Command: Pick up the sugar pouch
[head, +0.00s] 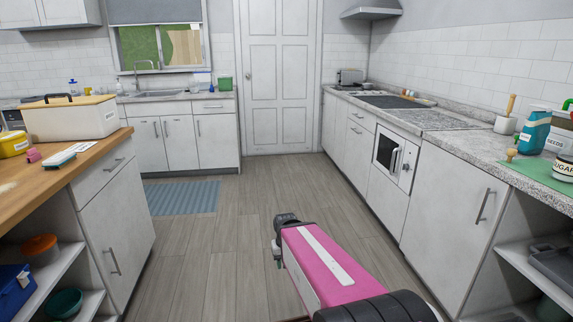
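A small white container with a dark lid (564,166) stands on the right counter, cut off by the right picture edge. Its dark label seems to read "SUGAR", with part of the word out of view. It looks more like a jar than a pouch. It stands upright at the edge of a green mat (535,175). My pink arm reaches up from the bottom of the picture over the floor, well left of the container and apart from it. No gripper fingers show.
A blue pouch-like package (535,132) and a white container labelled "SEEDS" (560,128) stand close behind. A white cup with a wooden handle (506,122) is to their left. The wooden island (90,150) bounds the left; the floor between is clear.

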